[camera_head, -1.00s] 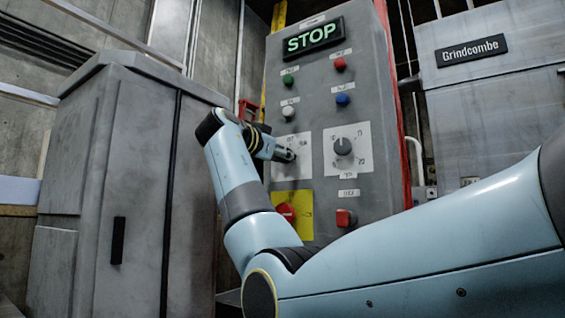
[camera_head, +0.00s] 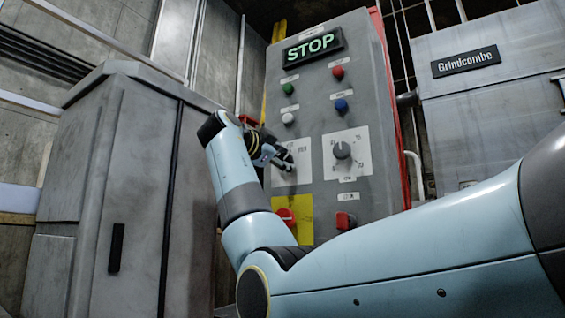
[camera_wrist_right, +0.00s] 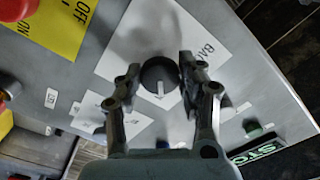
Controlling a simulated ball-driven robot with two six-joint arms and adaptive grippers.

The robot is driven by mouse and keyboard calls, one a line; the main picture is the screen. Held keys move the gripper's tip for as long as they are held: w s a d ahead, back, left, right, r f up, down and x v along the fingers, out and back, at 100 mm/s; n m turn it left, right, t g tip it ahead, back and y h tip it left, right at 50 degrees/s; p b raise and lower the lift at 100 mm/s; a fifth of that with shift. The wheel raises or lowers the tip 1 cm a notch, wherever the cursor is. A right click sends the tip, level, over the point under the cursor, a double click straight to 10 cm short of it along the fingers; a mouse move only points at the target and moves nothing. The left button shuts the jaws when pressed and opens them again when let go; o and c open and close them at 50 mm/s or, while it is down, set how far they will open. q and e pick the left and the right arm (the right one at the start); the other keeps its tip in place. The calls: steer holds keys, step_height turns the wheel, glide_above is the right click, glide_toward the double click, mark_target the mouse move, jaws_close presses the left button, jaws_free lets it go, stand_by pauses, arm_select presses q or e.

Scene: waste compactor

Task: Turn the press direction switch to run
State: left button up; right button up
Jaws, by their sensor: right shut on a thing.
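The press direction switch is a round black knob (camera_wrist_right: 158,72) with a white pointer mark, on a white plate (camera_wrist_right: 118,58) lettered "BA…" at one side. In the right wrist view its pointer mark points towards the bottom of the picture. My right gripper (camera_wrist_right: 160,80) has one finger on each side of the knob and is shut on it. In the head view the right gripper (camera_head: 286,160) is at the switch's white plate (camera_head: 301,153) on the grey panel (camera_head: 345,105), and it hides the knob. My left gripper is in neither view.
A lit STOP sign (camera_head: 313,46) tops the panel. Green (camera_head: 288,88), red (camera_head: 338,73), white (camera_head: 288,118) and blue (camera_head: 341,104) buttons sit above. A dial (camera_head: 342,150) is at right. A red switch on yellow (camera_head: 303,207) and a red button (camera_head: 345,220) are below.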

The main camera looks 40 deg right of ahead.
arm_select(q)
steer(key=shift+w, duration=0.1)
arm_select(e)
steer(key=o, duration=1.2)
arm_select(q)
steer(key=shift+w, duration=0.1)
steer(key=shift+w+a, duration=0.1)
arm_select(e)
steer(key=shift+a, duration=0.15)
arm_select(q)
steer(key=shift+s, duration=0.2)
arm_select(e)
steer(key=v, duration=1.1)
steer(key=shift+s+a, duration=0.2)
steer(key=shift+a, duration=0.1)
steer(key=shift+f, duration=0.1)
